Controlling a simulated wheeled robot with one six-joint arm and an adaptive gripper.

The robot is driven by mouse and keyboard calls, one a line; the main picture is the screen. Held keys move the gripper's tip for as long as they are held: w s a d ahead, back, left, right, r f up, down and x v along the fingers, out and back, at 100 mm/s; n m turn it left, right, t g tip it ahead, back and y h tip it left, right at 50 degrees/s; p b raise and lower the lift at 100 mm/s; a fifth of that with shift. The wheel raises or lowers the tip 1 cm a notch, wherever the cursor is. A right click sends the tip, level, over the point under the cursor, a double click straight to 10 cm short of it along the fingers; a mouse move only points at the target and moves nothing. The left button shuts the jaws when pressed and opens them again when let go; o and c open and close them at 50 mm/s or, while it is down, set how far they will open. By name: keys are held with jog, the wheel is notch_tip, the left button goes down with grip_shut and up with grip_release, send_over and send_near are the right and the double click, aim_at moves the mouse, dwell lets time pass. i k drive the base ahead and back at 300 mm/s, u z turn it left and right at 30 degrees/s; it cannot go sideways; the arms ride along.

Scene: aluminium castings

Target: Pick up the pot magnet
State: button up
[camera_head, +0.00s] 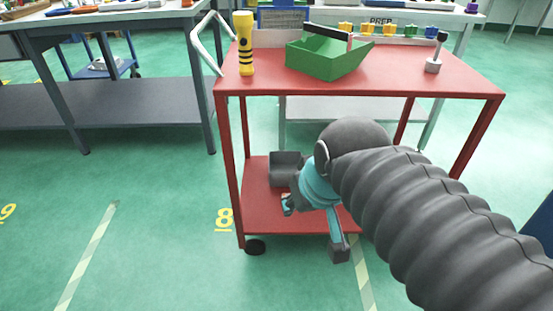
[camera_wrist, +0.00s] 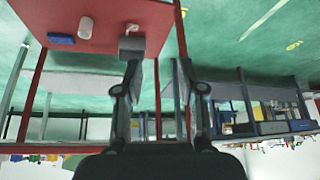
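I cannot tell for sure which thing is the pot magnet. One candidate is a small grey piece with a pale stub (camera_wrist: 131,44) on the red lower shelf, just beyond one fingertip in the wrist view. Another is a short grey round base with a thin stem and dark knob (camera_head: 433,64) on the cart's top, at the right. My gripper (camera_head: 312,226) is beside the lower shelf, at the cart's front, its fingers spread. In the wrist view my gripper (camera_wrist: 158,68) is open, with nothing seen between its fingers. My arm hides much of the shelf.
The red cart (camera_head: 395,82) carries a yellow torch (camera_head: 245,45) and a green tray (camera_head: 325,62) on top. A white cylinder (camera_wrist: 85,27) and a blue block (camera_wrist: 61,39) lie on its lower shelf (camera_wrist: 105,42). Grey benches (camera_head: 120,105) stand behind. The floor at the left is clear.

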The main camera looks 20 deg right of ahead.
aim_at(433, 65)
jog(key=z, duration=1.35)
jog(key=k, duration=0.3)
jog(key=z, duration=0.8)
jog(key=i, duration=0.6)
jog(key=u, duration=2.05)
